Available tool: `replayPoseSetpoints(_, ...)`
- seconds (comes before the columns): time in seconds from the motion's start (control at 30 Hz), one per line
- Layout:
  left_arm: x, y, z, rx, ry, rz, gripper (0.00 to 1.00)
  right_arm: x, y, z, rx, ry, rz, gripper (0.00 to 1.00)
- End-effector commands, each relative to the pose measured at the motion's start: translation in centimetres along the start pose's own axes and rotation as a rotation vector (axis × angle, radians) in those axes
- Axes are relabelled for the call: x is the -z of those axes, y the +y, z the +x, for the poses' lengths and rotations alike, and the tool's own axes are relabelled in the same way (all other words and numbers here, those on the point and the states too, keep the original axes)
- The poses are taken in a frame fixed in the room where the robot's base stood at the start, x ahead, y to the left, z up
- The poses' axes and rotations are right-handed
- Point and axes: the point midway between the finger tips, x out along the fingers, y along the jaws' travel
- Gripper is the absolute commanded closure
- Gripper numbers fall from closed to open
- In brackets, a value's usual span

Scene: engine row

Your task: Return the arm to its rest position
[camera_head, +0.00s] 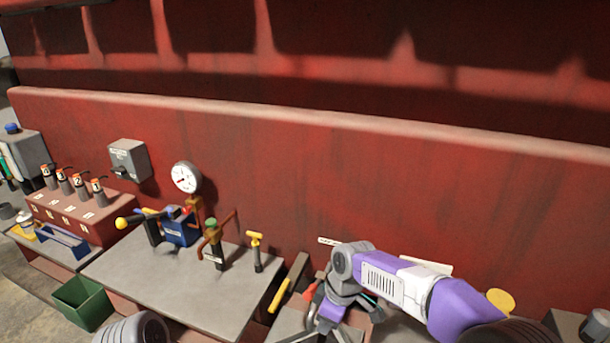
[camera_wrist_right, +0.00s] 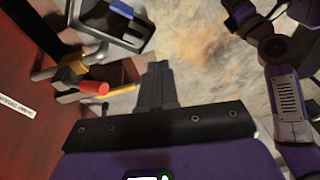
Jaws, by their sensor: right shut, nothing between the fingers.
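My right arm comes in from the lower right of the head view, with a purple and white forearm. Its gripper (camera_head: 328,318) points down over the bench area at the bottom centre, partly hidden by the wrist. In the right wrist view the dark fingers (camera_wrist_right: 157,85) are together, with nothing between them. A lever with a red tip (camera_wrist_right: 92,88) is close to the left of the fingers in that view. My left gripper is not seen in the head view.
A grey bench (camera_head: 185,290) carries a pressure gauge (camera_head: 186,177), valves and a yellow-topped handle (camera_head: 255,240). A yellow-handled lever (camera_head: 279,296) stands left of my right gripper. A green bin (camera_head: 84,303) is at lower left. The red wall (camera_head: 400,190) runs behind.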

Motion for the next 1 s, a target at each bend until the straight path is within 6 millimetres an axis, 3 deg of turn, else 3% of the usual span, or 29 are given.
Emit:
replayPoseSetpoints(0.03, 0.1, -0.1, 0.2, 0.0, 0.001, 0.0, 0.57, -0.7, 0.1, 1.9, 0.014, -0.001, 0.039, 1.0)
replayPoseSetpoints(0.27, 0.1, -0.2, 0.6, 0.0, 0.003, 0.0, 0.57, -2.9, 0.4, 9.3, 0.041, 0.033, 0.235, 1.0)
replayPoseSetpoints(0.43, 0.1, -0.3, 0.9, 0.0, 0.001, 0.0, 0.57, -5.8, -0.5, 15.9, 0.069, 0.058, 0.44, 1.0)
replayPoseSetpoints(0.57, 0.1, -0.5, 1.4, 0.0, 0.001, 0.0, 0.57, -9.5, -2.8, 22.2, 0.096, 0.077, 0.68, 1.0)
replayPoseSetpoints(0.7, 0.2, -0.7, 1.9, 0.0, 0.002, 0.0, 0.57, -13.9, -6.6, 28.1, 0.112, 0.095, 0.984, 1.0)
replayPoseSetpoints(0.83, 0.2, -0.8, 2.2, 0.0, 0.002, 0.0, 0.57, -17.0, -10.0, 31.0, 0.112, 0.102, 1.208, 1.0)
replayPoseSetpoints(1.0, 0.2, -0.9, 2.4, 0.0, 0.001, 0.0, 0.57, -19.0, -12.4, 32.2, 0.101, 0.108, 1.366, 1.0)
